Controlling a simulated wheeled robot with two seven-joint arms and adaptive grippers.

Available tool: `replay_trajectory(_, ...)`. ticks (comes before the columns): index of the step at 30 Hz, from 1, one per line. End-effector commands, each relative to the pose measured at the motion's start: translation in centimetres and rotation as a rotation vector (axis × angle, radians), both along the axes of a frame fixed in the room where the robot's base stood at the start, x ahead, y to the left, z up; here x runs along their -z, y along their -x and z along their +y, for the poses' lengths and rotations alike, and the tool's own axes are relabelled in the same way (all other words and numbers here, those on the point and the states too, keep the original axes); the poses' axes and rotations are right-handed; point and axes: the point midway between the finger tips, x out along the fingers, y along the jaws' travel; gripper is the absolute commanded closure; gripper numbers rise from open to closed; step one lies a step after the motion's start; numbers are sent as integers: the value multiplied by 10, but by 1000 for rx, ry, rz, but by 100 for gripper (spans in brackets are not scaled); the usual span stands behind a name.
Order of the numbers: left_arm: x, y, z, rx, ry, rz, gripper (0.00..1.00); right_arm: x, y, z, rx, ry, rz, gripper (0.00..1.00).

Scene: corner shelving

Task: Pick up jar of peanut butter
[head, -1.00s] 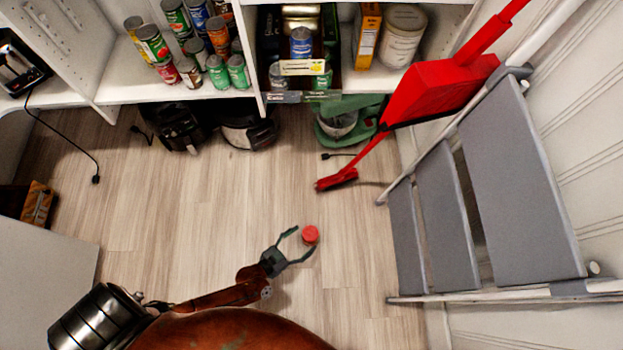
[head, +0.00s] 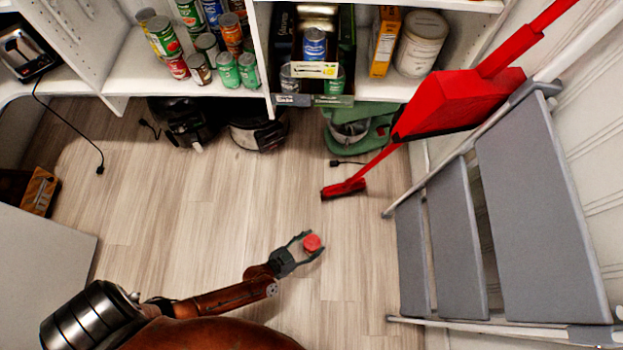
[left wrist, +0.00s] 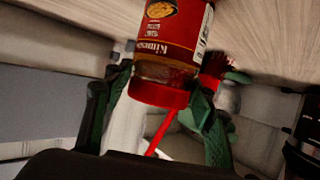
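The jar of peanut butter stands upright on the floor, seen from above in the head view as a red lid (head: 312,243). In the left wrist view the jar (left wrist: 172,40) appears upside down, with a red label and red lid. My left gripper (head: 315,243) reaches in from the lower left with one finger on each side of the jar. In the left wrist view the fingers (left wrist: 163,95) flank the jar closely near its lid; firm contact on both sides is not clear. My right gripper is not in view.
A grey step ladder (head: 463,240) stands at the right, with a red broom and dustpan (head: 450,100) leaning by it. Shelves with cans (head: 200,45) and boxes line the back. A green stand mixer (head: 370,122) stands below them. The floor around the jar is clear.

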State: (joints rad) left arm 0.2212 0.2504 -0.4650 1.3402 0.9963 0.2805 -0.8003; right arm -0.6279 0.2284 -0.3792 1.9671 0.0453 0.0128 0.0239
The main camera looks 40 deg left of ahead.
Motion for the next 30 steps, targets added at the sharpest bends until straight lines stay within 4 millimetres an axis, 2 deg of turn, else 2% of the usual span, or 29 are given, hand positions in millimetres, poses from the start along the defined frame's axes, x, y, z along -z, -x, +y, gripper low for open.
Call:
replay_trajectory(2,0,0,0,0,0,0,56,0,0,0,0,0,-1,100)
replay_trajectory(21,1,1,0,1,0,1,100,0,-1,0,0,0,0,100)
replay_trajectory(30,-1,-1,-1,0,1,-2,100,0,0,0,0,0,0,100)
